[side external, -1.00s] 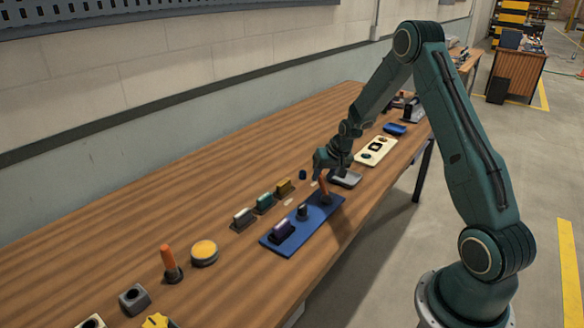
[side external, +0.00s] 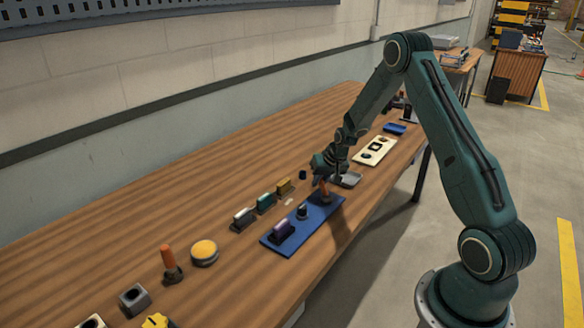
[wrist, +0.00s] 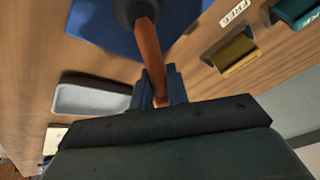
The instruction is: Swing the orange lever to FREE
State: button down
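The orange lever (side external: 325,190) stands up from a dark round pivot on the blue plate (side external: 272,244), at the plate's far end. In the wrist view the orange lever (wrist: 146,45) runs from its dark base at the top down between my fingers. My gripper (side external: 321,177) is at the lever's upper end. In the wrist view both fingers of my gripper (wrist: 158,88) lie close against the lever's sides, shut on it. The lever's tip is hidden by the gripper. A white FREE label (wrist: 235,12) lies on the table beside the blue plate.
A second orange handle (side external: 168,258) stands nearer the camera, by a yellow button (side external: 204,251). A yellow block (side external: 284,186), green block and pale block line the plate's left side. A grey tray (side external: 347,180) is just beyond the lever.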

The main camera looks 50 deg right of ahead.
aim_at(306, 199)
jog(key=shift+w+a+n, duration=0.1)
jog(key=shift+n, duration=0.2)
jog(key=shift+w+a+n+y, duration=0.35)
jog(key=shift+a+n+y, duration=0.25)
jog(key=shift+n, duration=0.6)
jog(key=n, duration=0.1)
jog(key=a+n+y, duration=0.1)
jog(key=n, duration=0.1)
jog(key=a+n, duration=0.1)
jog(key=shift+w+a+y, duration=0.1)
jog(key=shift+w+y, duration=0.2)
jog(key=shift+y, duration=0.1)
jog(key=a+n, duration=0.1)
jog(key=n, duration=0.1)
jog(key=a+n+g+y, duration=0.1)
jog(key=shift+n, duration=0.4)
jog(key=shift+s+a+n+g+y, duration=0.35)
jog(key=shift+a+n+y, duration=0.2)
jog(key=shift+n, duration=0.55)
jog(key=c, duration=1.4)
grip_release()
jog(key=shift+c, duration=0.2)
jog(key=shift+r, duration=0.1)
